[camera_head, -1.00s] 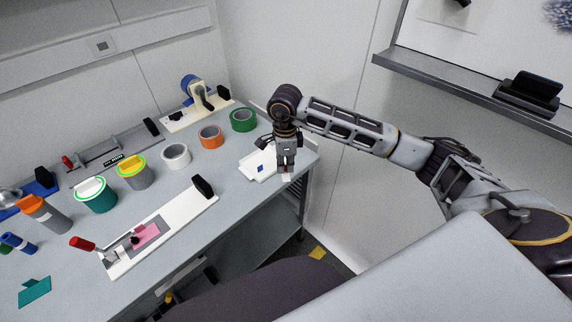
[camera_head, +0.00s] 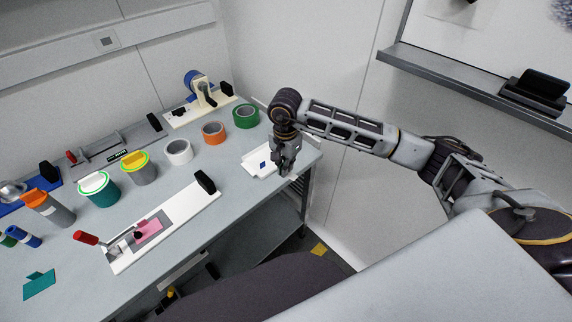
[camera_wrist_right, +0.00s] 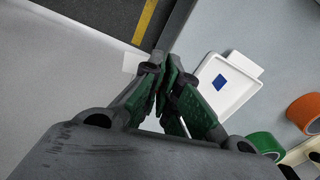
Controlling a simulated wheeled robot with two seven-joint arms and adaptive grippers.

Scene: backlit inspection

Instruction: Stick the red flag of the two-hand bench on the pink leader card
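The pink leader card (camera_head: 150,230) lies on a white board (camera_head: 185,215) on the bench, on a grey patch beside a red-handled lever (camera_head: 86,238). My right gripper (camera_head: 283,173) is over the bench's right end, by a white tray (camera_head: 255,170) with a blue square. In the right wrist view, its fingertips (camera_wrist_right: 163,68) are together. A pale, see-through flap (camera_wrist_right: 131,62) sticks out beside them, seemingly part of the red flag. Its red part is hidden. My left gripper is not in view.
Green (camera_head: 246,116), orange (camera_head: 213,133) and white (camera_head: 178,152) tape rolls stand behind the white board. A black block (camera_head: 205,182) rises from the board's right end. The bench between board and tray is clear.

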